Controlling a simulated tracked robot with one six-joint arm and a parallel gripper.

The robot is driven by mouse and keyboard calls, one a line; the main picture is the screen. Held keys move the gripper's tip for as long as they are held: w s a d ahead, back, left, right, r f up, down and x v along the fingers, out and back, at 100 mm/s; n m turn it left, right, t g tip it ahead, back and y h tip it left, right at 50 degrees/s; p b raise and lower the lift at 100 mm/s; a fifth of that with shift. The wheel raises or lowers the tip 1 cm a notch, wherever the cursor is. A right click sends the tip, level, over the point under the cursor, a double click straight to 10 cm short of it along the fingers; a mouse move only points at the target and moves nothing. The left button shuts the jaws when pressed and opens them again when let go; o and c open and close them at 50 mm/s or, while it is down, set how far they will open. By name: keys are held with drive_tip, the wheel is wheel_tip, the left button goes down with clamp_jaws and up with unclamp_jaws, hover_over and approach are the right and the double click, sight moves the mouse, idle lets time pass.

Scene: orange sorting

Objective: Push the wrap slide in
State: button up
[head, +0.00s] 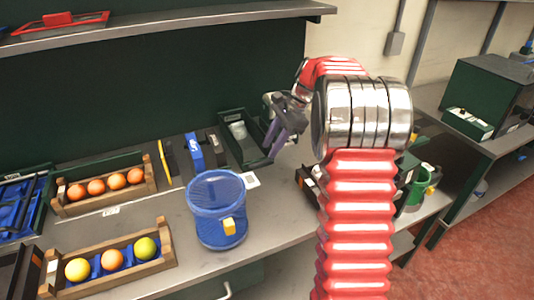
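My gripper (279,140) is in the head view above the back of the bench, left of my red and silver arm. Its dark fingers point down and to the left, close to a dark tray (229,148) with a pale item in it. I cannot tell whether the fingers are open or touch anything. No part is clearly marked as the wrap slide. A dark green machine (493,90) on the right bench has a green drawer-like piece (467,123) sticking out in front. A black labelled unit (307,184) is partly hidden behind my arm.
A blue mesh basket (217,207) with a yellow tag stands mid-bench. Wooden racks with oranges (104,186) and mixed fruit (110,263) stand left. A blue item (194,151) lies at the back. A green mug (419,186) is right of my arm. A shelf (180,25) overhangs.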

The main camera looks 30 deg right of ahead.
drive_tip(key=v, duration=0.8)
drive_tip(key=shift+d+r, duration=0.15)
drive_tip(key=shift+r, duration=0.2)
drive_tip(key=s+a+r+n+h, duration=0.1)
drive_tip(key=s+a+r+n, duration=0.1)
drive_tip(key=s+a+n, duration=0.4)
drive_tip(key=s+a+r+n+h, duration=0.2)
drive_tip(key=s+a+r, duration=0.1)
drive_tip(key=s+a, duration=0.55)
drive_tip(key=s+a+f+n+t, duration=0.1)
drive_tip(key=s+a+f+n, duration=0.1)
drive_tip(key=s, duration=0.3)
drive_tip(key=s+a+f+n+t+h, duration=0.1)
drive_tip(key=s+a+f+n, duration=0.1)
drive_tip(key=s+a+n, duration=0.1)
drive_tip(key=s+a+f+n+t, duration=0.1)
drive_tip(key=s+a+f+n, duration=0.2)
drive_tip(key=s+n, duration=0.2)
drive_tip(key=shift+s+a, duration=0.25)
drive_tip(key=shift+s, duration=0.65)
idle(1.2)
